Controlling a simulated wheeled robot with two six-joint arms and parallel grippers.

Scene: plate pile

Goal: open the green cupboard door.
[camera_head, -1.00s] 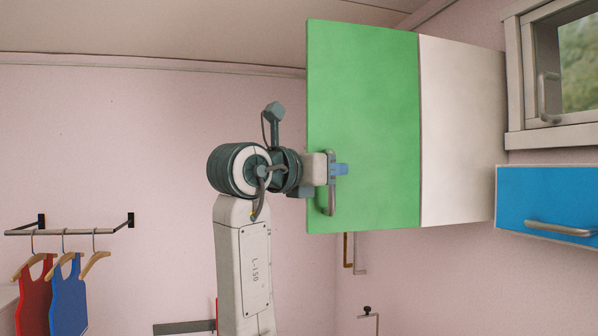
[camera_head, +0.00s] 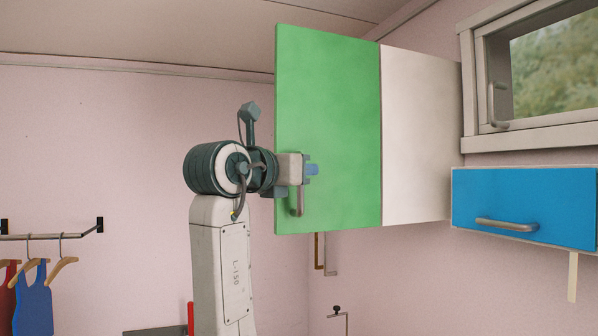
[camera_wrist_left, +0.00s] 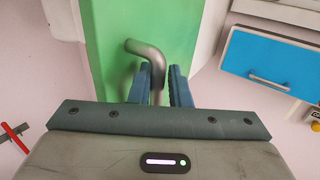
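The green door (camera_head: 335,120) is a tall panel. My left gripper (camera_head: 312,169) is at the upper part of this handle. The cupboard's inside is hidden. My right gripper is not in view.
A blue drawer (camera_head: 540,205) with a bar handle and a window (camera_head: 497,90) are on the right wall. A rail with hangers (camera_head: 50,236) is at the far left. Below the door are wall hooks (camera_head: 338,309).

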